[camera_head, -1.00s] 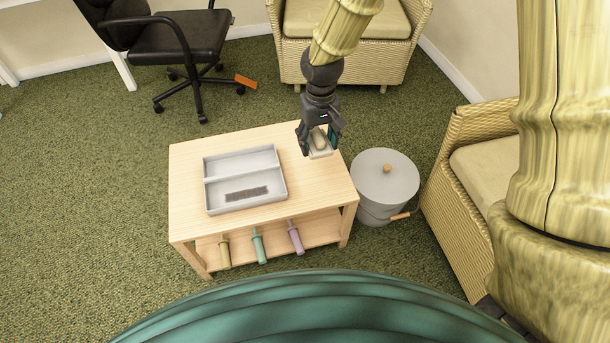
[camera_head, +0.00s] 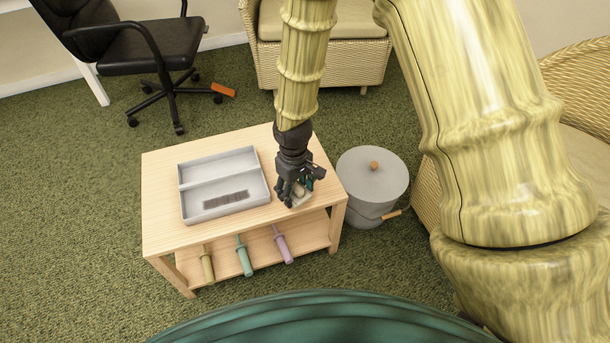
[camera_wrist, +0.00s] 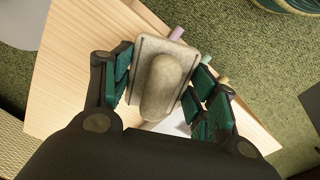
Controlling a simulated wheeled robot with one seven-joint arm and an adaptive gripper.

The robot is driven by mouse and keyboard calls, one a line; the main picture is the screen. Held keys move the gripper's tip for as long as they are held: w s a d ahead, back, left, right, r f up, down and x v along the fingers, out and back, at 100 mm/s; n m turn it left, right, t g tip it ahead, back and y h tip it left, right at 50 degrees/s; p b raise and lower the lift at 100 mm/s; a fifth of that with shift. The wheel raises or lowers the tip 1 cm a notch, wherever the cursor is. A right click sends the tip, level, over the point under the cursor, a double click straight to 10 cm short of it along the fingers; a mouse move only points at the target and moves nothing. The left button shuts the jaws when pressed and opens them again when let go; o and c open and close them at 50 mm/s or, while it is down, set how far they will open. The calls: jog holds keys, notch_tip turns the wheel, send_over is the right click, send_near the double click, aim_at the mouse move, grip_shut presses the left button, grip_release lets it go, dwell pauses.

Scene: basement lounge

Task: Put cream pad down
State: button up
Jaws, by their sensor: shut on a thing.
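The cream pad (camera_wrist: 182,55) is a flat, pale block with a rounded grip on top. My gripper (camera_wrist: 165,85) is shut on it, with a teal finger at each side in the wrist view. In the head view my gripper (camera_head: 297,197) is over the right part of the light wooden table (camera_head: 158,205), and the pad (camera_head: 301,199) shows only partly beneath the fingers. I cannot tell whether the pad touches the tabletop.
A grey two-part tray (camera_head: 185,208) with a dark patch in its front compartment lies left of my gripper. A lidded grey bucket (camera_head: 372,180) stands right of the table. Several coloured handled tools, including a teal one (camera_head: 243,257), lie on the lower shelf.

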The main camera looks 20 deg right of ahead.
jog(key=w+d, duration=0.1)
jog(key=w, duration=0.1)
jog(key=w+d+b, duration=0.1)
jog(key=w+d, duration=0.1)
jog(key=w, duration=0.1)
jog(key=w+d+f+b, duration=0.1)
jog(key=w+d, duration=0.1)
jog(key=w, duration=0.1)
jog(key=shift+w+d+f+b, duration=0.1)
jog(key=shift+f+b, duration=0.75)
jog(key=shift+f, duration=0.95)
jog(key=shift+r, duration=0.1)
jog(key=o, duration=0.9)
notch_tip(320, 180, up, 12)
jog(key=p, duration=0.4)
